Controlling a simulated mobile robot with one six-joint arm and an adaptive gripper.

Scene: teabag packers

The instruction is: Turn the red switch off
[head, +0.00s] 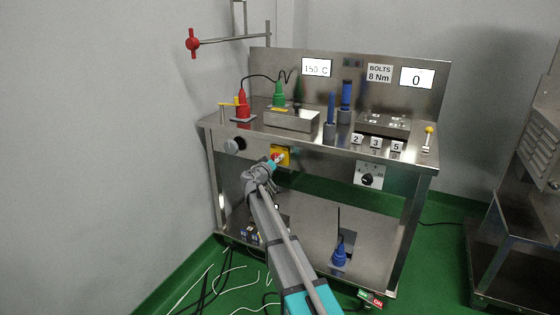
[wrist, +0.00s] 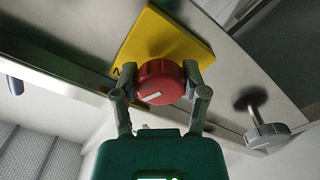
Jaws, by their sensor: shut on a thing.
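The red switch (wrist: 160,82) is a round red knob with a white mark, mounted on a yellow plate (wrist: 172,42). In the wrist view my gripper (wrist: 160,84) has one finger on each side of the knob and is shut on it. The white mark on the knob points toward the lower left to right slant of that view. In the head view the yellow plate (head: 284,152) is on the front of the steel bench, and my gripper (head: 272,163) is at it, covering much of the red switch.
The steel bench (head: 330,148) carries a red tool (head: 243,104), a green tool (head: 279,96) and blue tools (head: 346,95). A grey knob (head: 234,145) is left of the switch. A white dial panel (head: 368,175) is to the right. A blue item (head: 340,254) stands on the lower shelf.

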